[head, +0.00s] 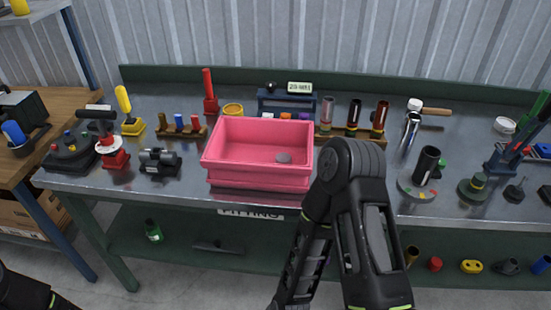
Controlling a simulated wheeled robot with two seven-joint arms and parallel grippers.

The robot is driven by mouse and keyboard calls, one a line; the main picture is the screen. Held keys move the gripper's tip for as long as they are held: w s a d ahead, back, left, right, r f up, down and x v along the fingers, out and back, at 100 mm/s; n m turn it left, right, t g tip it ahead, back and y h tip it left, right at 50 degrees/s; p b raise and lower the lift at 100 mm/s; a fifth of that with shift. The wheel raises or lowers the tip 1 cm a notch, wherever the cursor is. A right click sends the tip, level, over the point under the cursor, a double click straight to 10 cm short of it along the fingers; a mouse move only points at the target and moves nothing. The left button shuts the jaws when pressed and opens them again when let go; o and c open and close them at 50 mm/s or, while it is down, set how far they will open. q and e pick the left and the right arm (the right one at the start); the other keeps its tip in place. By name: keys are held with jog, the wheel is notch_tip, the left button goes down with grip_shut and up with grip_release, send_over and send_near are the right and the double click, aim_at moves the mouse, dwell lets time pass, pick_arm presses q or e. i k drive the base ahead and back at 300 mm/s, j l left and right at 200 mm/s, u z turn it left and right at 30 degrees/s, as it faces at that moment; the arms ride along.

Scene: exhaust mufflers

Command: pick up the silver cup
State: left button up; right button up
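I cannot pick out a silver cup for certain. A small grey round object (284,157) lies inside the pink bin, near its right end; I cannot tell whether it is a cup. Only a dark piece of my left arm shows in the bottom left corner.
The pink bin (255,180) stands mid-bench. A rack of tubes (353,113), a hammer (432,110) and a black cylinder on a round base (425,165) are to its right. A red-based tool (113,155) and a dark clamp (158,161) are left. A shelf runs below.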

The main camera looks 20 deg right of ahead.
aim_at(282, 157)
jog(key=z, duration=1.2)
